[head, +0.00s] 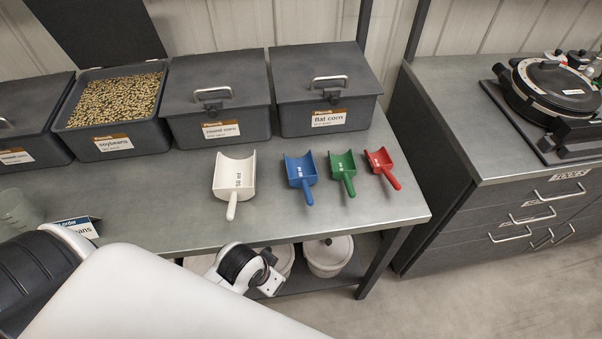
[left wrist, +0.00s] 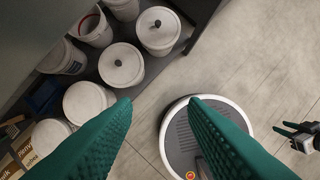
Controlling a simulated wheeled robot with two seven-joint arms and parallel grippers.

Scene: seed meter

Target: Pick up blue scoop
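The blue scoop (head: 300,174) lies on the grey bench in the head view, its handle toward the front edge. It sits between a larger white scoop (head: 233,178) and a green scoop (head: 343,169); a red scoop (head: 381,165) is farther right. My left gripper (left wrist: 160,105) shows in the left wrist view as two green fingers wide apart with nothing between them. It points down over the floor and lower shelf, away from the scoops.
Closed bins of round corn (head: 219,131) and flat corn (head: 355,120) and an open soybean bin (head: 113,137) line the bench's back. Lidded white buckets (left wrist: 122,64) stand on the lower shelf. A drawer cabinet (head: 500,225) stands right. Bench before the scoops is clear.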

